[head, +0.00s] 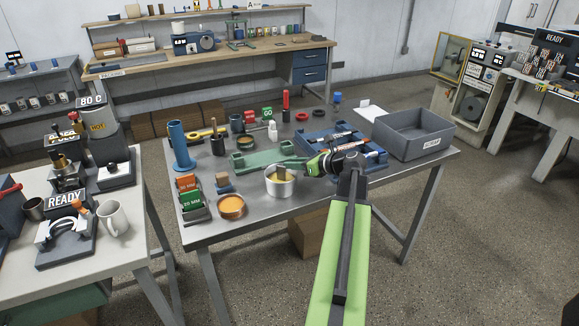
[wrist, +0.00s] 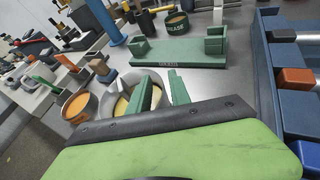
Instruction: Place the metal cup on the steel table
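A silver metal cup (head: 281,188) with yellowish contents is at the front middle of the grey steel table (head: 330,192). I cannot tell if its base touches the tabletop. In the wrist view the cup (wrist: 115,108) is partly hidden behind my gripper. My gripper (head: 296,168) reaches over the cup's right side. Its two green fingers show in the wrist view (wrist: 160,92) with a gap between them. One finger overlaps the cup's opening and the other is by its right rim. Whether they grip the cup wall is unclear.
An orange-filled bowl (head: 231,206) stands left of the cup. A green fixture (head: 262,160) lies behind it, and a blue fixture (head: 372,160) and a grey bin (head: 413,136) are to the right. A blue cylinder (head: 181,147) stands at the left. The front-right tabletop is mostly clear.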

